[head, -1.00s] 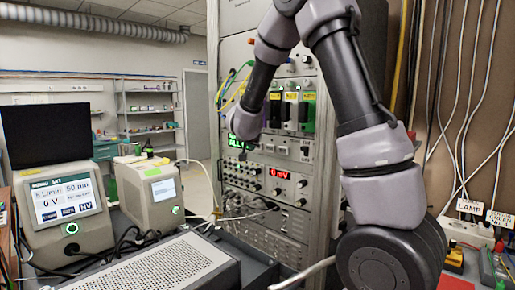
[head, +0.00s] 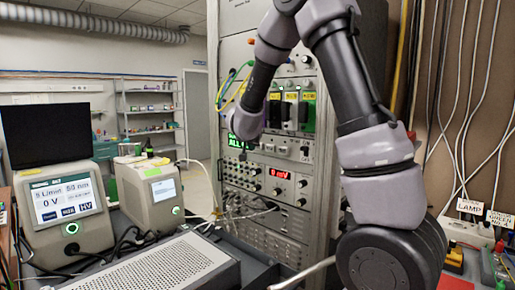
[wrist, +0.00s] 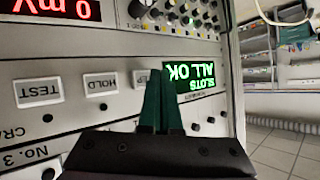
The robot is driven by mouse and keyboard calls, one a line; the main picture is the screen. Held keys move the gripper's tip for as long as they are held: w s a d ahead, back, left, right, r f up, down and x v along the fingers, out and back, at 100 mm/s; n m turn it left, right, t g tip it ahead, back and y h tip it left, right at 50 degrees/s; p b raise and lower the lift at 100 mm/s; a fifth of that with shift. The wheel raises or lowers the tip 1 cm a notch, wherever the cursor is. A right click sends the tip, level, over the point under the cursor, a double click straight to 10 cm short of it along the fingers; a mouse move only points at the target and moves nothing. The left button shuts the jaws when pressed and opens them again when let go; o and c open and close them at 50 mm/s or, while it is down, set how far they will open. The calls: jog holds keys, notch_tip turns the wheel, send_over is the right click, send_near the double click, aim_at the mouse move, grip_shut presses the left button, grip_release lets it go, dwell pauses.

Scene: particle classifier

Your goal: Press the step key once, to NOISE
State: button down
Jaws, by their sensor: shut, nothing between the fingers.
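In the wrist view, which is upside down, my gripper (wrist: 162,75) is shut, its two green fingers together and empty. The fingertips are in front of a white key (wrist: 139,77) and hide most of it; only an edge with part of a letter shows, so its label cannot be read. I cannot tell whether the tips touch it. Keys marked HOLD (wrist: 101,84) and TEST (wrist: 39,92) are in the same row. In the head view the display (head: 236,141) is partly hidden by my arm.
The instrument rack (head: 262,210) has a red readout showing 0 mV (head: 281,174), with knobs around it. Small knobs and sockets (wrist: 185,15) are close to the fingers. Two instruments (head: 65,208) (head: 152,195) and a perforated metal box (head: 160,265) stand on the left. Cables hang at right.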

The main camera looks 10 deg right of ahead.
jog(key=shift+w+d, duration=0.25)
jog(key=shift+d, duration=0.1)
jog(key=shift+w+d, duration=0.45)
jog(key=shift+d, duration=0.3)
dwell(1.1)
jog(key=shift+a, duration=0.1)
jog(key=shift+s+a, duration=0.7)
jog(key=shift+a, duration=0.25)
jog(key=s+a, duration=0.2)
jog(key=a, duration=0.2)
jog(key=shift+s+a, duration=0.1)
jog(key=shift+s, duration=0.3)
dwell(0.4)
